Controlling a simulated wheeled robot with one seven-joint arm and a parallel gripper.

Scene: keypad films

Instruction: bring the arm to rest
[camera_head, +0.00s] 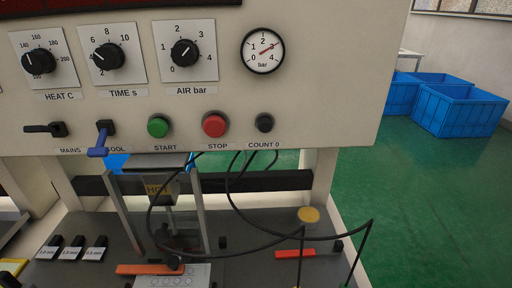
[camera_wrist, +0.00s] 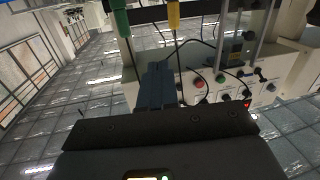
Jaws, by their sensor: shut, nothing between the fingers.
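My gripper (camera_wrist: 156,72) shows in the wrist view, its dark fingers together and empty in front of the wide black palm. It points toward the top of that picture and touches nothing that I can see. I cannot make out my gripper in the head view. The cream control panel (camera_head: 120,140) fills the upper part of the head view. The panel also shows at the right of the wrist view (camera_wrist: 214,91), tilted, apart from the fingers in the picture. How far the fingers are from it I cannot tell.
Blue crates (camera_head: 458,110) stand on green floor at the right. Green (camera_wrist: 120,20) and yellow (camera_wrist: 173,14) parts show atop the wrist view.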

